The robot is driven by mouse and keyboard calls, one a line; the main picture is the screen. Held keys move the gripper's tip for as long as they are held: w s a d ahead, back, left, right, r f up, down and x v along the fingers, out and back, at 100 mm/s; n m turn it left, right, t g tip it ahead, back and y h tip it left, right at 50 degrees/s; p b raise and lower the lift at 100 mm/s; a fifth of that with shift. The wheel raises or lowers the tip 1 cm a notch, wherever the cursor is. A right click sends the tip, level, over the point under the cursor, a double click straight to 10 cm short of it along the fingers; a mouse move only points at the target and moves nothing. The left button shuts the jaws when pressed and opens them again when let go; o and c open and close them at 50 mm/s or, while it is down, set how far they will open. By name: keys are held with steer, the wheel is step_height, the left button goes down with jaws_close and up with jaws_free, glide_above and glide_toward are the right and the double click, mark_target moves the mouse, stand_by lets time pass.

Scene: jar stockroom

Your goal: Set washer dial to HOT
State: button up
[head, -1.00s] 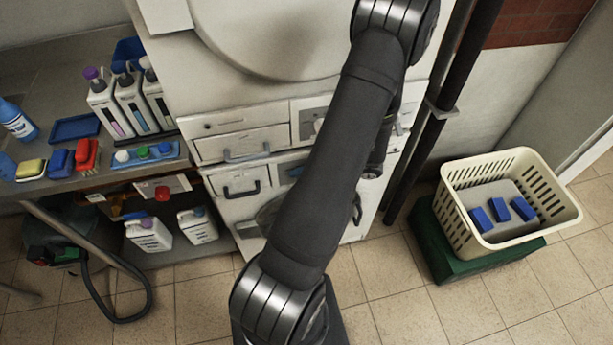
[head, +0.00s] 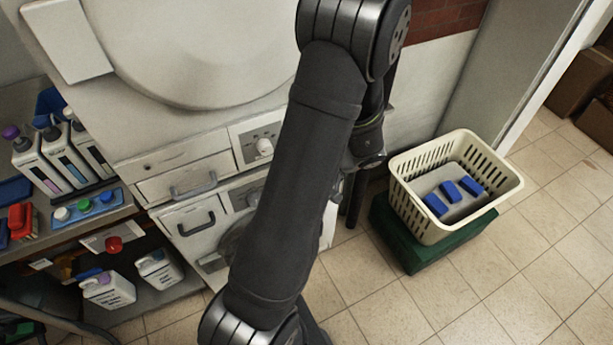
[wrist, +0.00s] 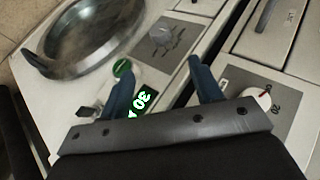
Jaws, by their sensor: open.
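My gripper (wrist: 162,86) is open in the wrist view, its two blue fingers apart with nothing between them. It is over the front of the white machine with the round door. A grey dial (wrist: 163,36) sits on a grey panel beyond the fingertips, beside the door. A white dial (wrist: 262,101) with a red mark sits on another panel, right of the right finger. Its lettering is too small to read surely. In the head view a white knob (head: 265,147) shows on the upper panel, left of my arm. My arm hides the gripper there.
The round door (wrist: 95,35) and a lit green display (wrist: 141,101) lie near the left finger. Drawers with handles (head: 193,187) are left of my arm. A cream basket (head: 420,220) holding blue blocks stands on a green base at right. Bottles (head: 45,160) stand at left.

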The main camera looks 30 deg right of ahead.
steer(key=shift+v, duration=1.5)
steer(key=w+a+f+n+g+h, duration=0.1)
steer(key=a+f+n+h, duration=0.15)
steer(key=a, duration=0.55)
steer(key=w+a+f+n+g+h, duration=0.1)
steer(key=a+f+n+h, duration=0.2)
steer(key=a, duration=0.5)
steer(key=s+a+r+m+t+h, duration=0.1)
steer(key=s+a+r+t+h, duration=0.1)
steer(key=a+r+h, duration=0.5)
steer(key=shift+h, duration=0.75)
steer(key=shift+d+r+x, duration=0.15)
steer(key=shift+d+x, duration=0.2)
steer(key=shift+x, duration=2.45)
steer(key=shift+d+r+x, duration=0.2)
steer(key=shift+d+x, duration=0.2)
steer(key=shift+x, duration=2.4)
steer(key=shift+d+r+x, duration=0.15)
steer(key=shift+d+x, duration=0.2)
steer(key=shift+x, duration=2.45)
steer(key=shift+s, duration=0.1)
steer(key=c, duration=1)
